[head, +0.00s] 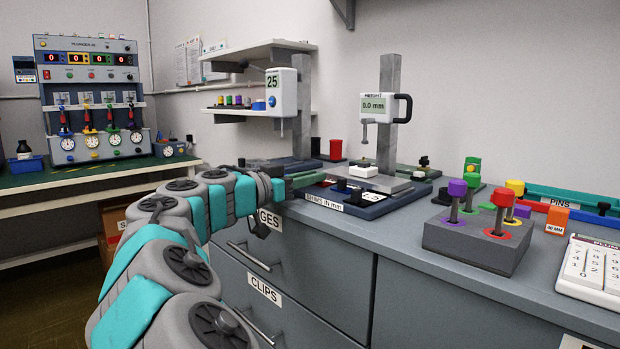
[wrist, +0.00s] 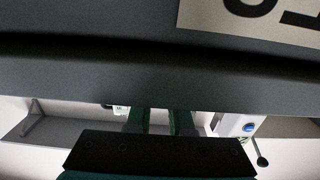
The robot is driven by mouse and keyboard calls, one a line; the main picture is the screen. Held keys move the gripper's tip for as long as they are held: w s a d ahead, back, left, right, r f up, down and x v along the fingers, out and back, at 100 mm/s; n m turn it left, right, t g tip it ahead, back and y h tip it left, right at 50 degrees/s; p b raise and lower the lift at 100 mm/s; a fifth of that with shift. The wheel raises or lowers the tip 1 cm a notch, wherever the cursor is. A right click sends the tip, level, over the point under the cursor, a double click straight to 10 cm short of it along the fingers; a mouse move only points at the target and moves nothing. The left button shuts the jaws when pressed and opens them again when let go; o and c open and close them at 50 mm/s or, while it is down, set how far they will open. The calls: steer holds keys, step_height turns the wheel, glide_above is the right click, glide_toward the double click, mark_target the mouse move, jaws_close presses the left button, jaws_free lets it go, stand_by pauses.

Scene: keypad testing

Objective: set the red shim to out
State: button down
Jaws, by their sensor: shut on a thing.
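I cannot single out the red shim with certainty. A red block (head: 336,149) stands behind the shim tray (head: 322,202) in the head view. The tray is low and dark blue, with black-topped parts, a "SHIMS IN mm" label and a size display. My gripper (head: 305,180) reaches in from the left over the tray's left end. Its dark green fingers (wrist: 160,122) also show in the wrist view, where the counter edge covers the tips. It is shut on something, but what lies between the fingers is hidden.
A height gauge (head: 388,100) stands just behind the tray. A grey block (head: 465,245) with coloured knobs is farther right, beside a white keypad (head: 592,270). The grey drawer fronts (head: 310,280) drop below the counter's front edge. Shelves (head: 262,50) are at the back left.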

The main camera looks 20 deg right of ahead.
mark_target(295, 199)
stand_by(0.9)
steer(key=b+v, duration=0.2)
steer(key=v, duration=0.2)
steer(key=shift+a+f+b, duration=0.1)
steer(key=shift+a+b, duration=0.05)
steer(key=shift+b, duration=0.15)
steer(key=shift+s, duration=0.1)
steer(key=c, duration=0.8)
jaws_free()
steer(key=shift+a, duration=0.1)
steer(key=v, duration=0.7)
steer(key=shift+s+a, duration=0.15)
steer(key=shift+a, duration=0.2)
